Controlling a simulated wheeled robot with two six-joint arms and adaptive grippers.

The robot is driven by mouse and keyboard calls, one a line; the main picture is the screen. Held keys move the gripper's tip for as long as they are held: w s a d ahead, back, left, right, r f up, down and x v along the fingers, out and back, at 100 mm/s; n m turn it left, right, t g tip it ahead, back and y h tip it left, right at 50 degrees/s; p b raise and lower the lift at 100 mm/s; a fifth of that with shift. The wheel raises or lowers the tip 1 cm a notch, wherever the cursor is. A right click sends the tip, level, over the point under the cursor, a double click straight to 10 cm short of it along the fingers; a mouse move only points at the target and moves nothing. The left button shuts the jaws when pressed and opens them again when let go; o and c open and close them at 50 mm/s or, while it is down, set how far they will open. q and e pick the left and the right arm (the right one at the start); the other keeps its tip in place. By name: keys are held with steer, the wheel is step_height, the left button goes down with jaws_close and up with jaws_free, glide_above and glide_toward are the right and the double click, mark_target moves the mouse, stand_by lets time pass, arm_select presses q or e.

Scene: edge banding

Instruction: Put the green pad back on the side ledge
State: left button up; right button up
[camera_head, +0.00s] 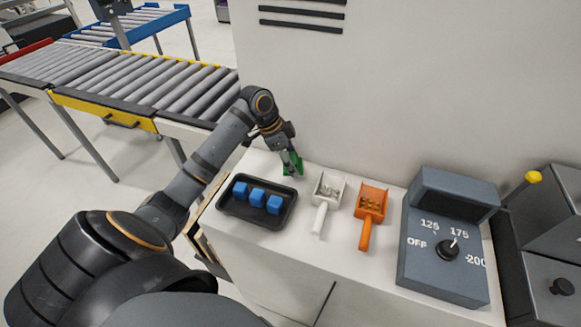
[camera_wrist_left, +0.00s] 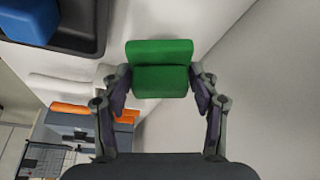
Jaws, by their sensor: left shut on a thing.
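The green pad (camera_head: 298,165) is at the back left of the white ledge (camera_head: 330,258), close to the wall and behind the black tray. My left gripper (camera_head: 290,165) comes down over it from the left and is shut on it. In the left wrist view the green pad (camera_wrist_left: 160,68) shows as a green block with a crease across it, at the tips of my left gripper's fingers (camera_wrist_left: 160,92). I cannot tell whether the pad touches the ledge surface. My right gripper is not in view.
A black tray (camera_head: 232,212) with blue cubes (camera_head: 257,197) stands in front of the pad. To its right are a white scoop (camera_head: 320,217), an orange scoop (camera_head: 366,230) and a grey dial box (camera_head: 425,270). A roller conveyor (camera_head: 150,80) is at the back left.

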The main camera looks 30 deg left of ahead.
arm_select(q)
steer(key=shift+w+f, duration=0.1)
steer(key=f+p, duration=0.1)
steer(key=f, duration=0.2)
steer(key=shift+a+f+p, duration=0.1)
steer(key=shift+a+p, duration=0.25)
steer(key=shift+f, duration=0.3)
steer(key=shift+f, duration=0.1)
steer(key=o, duration=1.2)
